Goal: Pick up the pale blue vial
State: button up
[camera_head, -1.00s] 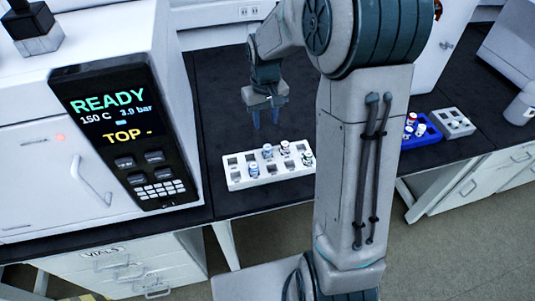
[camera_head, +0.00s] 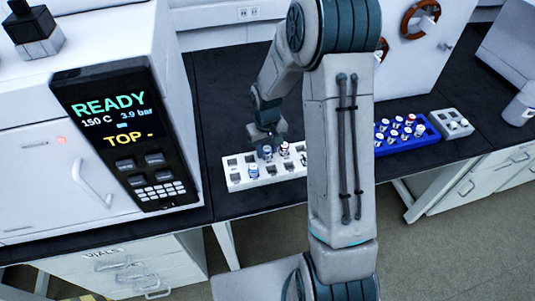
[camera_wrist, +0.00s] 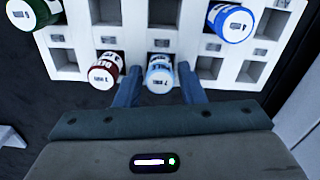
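The pale blue vial (camera_wrist: 160,74) stands in a slot of the white rack (camera_wrist: 165,42). It also shows in the head view (camera_head: 267,154), just below my gripper (camera_head: 266,142). In the wrist view my gripper (camera_wrist: 159,84) is open. One finger is on each side of the pale blue vial, with a small gap seeming to show on each side. The vial's lower part is hidden in the rack.
A dark red vial (camera_wrist: 102,71) sits close by the left finger. A blue vial (camera_wrist: 230,22) and a green vial (camera_wrist: 32,12) stand in the same rack. A blue rack (camera_head: 425,138) of several vials and a grey rack (camera_head: 451,124) lie to the right.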

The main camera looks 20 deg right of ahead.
jog(key=shift+c, duration=0.4)
jog(key=c, duration=0.7)
jog(key=shift+r, duration=0.15)
